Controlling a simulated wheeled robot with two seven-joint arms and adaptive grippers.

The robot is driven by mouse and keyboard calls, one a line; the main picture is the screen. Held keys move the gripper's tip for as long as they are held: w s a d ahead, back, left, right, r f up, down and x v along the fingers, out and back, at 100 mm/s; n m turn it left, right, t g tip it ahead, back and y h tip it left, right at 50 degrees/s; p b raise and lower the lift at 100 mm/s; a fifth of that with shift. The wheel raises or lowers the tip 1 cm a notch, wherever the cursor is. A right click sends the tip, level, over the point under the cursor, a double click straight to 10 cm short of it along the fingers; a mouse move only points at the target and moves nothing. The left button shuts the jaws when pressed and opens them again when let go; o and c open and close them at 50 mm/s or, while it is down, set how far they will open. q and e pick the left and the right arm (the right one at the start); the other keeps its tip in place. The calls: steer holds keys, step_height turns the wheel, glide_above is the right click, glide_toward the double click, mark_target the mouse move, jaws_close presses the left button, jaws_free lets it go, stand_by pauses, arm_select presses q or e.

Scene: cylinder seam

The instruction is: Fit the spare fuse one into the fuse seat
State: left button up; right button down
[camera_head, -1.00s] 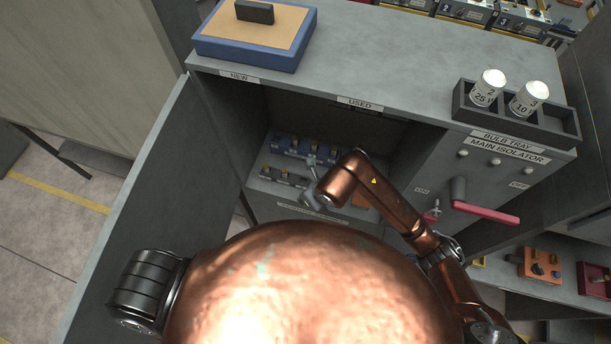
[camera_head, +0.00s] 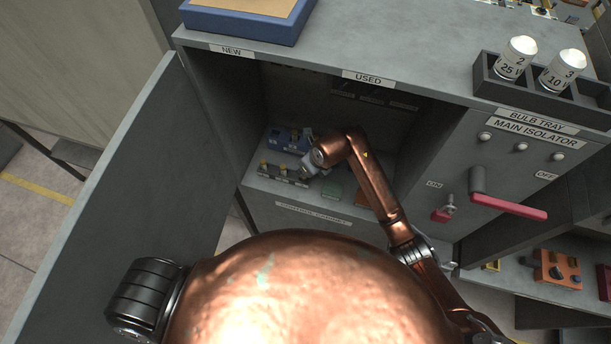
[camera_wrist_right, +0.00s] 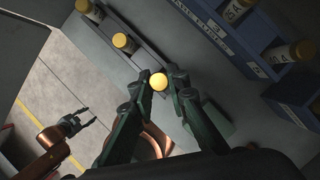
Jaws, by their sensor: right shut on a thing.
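My right gripper (camera_head: 308,168) is inside the open cabinet, above the small grey rack (camera_head: 268,175). In the right wrist view its fingers (camera_wrist_right: 160,80) are closed around a fuse with a round yellow cap (camera_wrist_right: 158,81). The fuse is seen end-on, in line with the dark rack, and I cannot tell whether it is still in it. The rack holds other yellow-capped fuses (camera_wrist_right: 123,42). A blue holder (camera_wrist_right: 228,42) with labelled fuses (camera_wrist_right: 285,52) stands beside it. I cannot make out which place is the fuse seat. My left gripper (camera_wrist_right: 86,117) is open and empty, away from the cabinet.
The cabinet door (camera_head: 125,190) stands open at the left. The isolator's red handle (camera_head: 508,207) sticks out on the right. A bulb tray (camera_head: 490,82) with bulbs and a blue box (camera_head: 240,22) stand on top. A green block (camera_head: 332,187) sits right of my right gripper.

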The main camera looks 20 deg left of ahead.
mark_target(305, 179)
step_height(305, 179, down, 3)
steer(key=shift+f+b, duration=0.15)
steer(key=shift+b, duration=0.55)
steer(key=c, duration=1.9)
jaws_free()
